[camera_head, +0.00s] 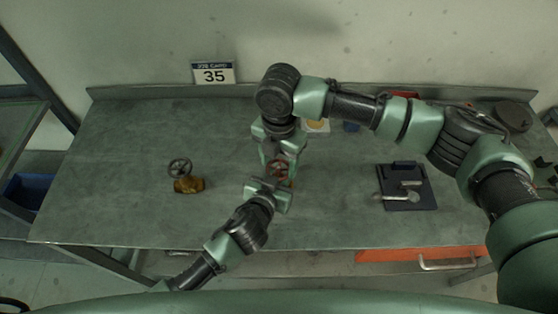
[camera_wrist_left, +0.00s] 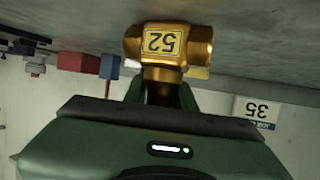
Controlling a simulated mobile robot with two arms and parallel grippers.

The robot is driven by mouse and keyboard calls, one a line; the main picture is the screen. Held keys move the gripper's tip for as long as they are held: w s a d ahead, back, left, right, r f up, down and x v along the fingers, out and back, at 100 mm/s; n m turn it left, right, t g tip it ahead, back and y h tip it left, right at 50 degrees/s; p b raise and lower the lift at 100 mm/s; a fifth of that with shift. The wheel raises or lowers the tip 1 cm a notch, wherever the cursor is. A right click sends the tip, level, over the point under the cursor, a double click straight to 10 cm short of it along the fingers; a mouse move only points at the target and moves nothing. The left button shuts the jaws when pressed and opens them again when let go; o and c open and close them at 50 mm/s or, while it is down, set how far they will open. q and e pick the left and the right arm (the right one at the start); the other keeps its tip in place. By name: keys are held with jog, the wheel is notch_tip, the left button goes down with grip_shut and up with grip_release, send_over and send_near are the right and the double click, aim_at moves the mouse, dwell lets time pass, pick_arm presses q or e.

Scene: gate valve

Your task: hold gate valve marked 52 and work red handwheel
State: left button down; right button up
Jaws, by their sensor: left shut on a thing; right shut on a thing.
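The brass gate valve marked 52 (camera_wrist_left: 168,45) shows in the left wrist view, its yellow number plate upside down in the picture. My left gripper (camera_wrist_left: 165,88) is shut on its body. In the head view my left gripper (camera_head: 270,190) comes in from below, and the valve body is mostly hidden between the two grippers. The red handwheel (camera_head: 279,169) shows between them. My right gripper (camera_head: 283,152) reaches it from behind and above and is shut on it; its fingertips are partly hidden.
A second brass valve (camera_head: 188,185) with a dark handwheel stands to the left on the workbench (camera_head: 120,200). A card reading 35 (camera_head: 214,74) stands at the back. A dark tray (camera_head: 405,203) with metal tools lies at the right.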

aim_at(280, 168)
pick_arm(q)
jog(key=shift+a+f, duration=0.1)
jog(key=shift+f, duration=0.15)
pick_arm(e)
jog(key=m, duration=0.4)
jog(key=o, duration=1.4)
jog(key=shift+c, duration=0.2)
jog(key=shift+r, duration=0.1)
notch_tip(280, 168, up, 12)
jog(key=shift+s, duration=0.1)
